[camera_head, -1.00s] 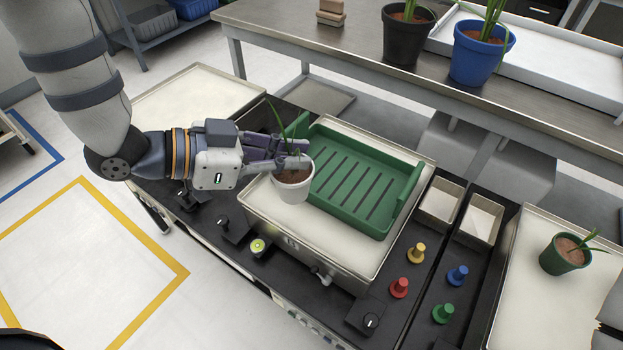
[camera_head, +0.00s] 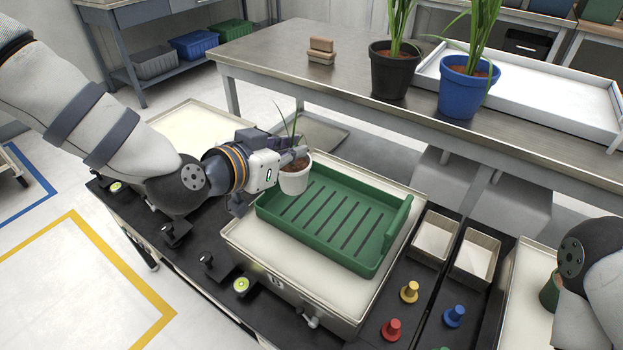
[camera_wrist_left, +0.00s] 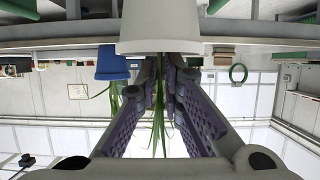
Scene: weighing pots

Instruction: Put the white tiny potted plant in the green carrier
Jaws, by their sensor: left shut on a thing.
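The white tiny potted plant (camera_head: 294,182), with brown soil and thin green leaves, is upright in my left gripper (camera_head: 299,154). The gripper is shut on the pot near its rim. The pot appears above the left end of the green carrier (camera_head: 370,267), overlapping its back left part in the head view; its exact height is unclear. The carrier is a slotted tray, empty where visible. In the left wrist view the white pot (camera_wrist_left: 160,28) sits between the fingertips, its leaves hanging down in that picture. My right gripper is out of sight; only part of my right arm shows.
The carrier rests on a pale-topped scale (camera_head: 290,279). Two small bins (camera_head: 435,238) and coloured knobs (camera_head: 409,292) lie to its right. A green pot (camera_head: 549,291) is partly behind my right arm. Black (camera_head: 390,72) and blue (camera_head: 465,88) pots stand on the back bench.

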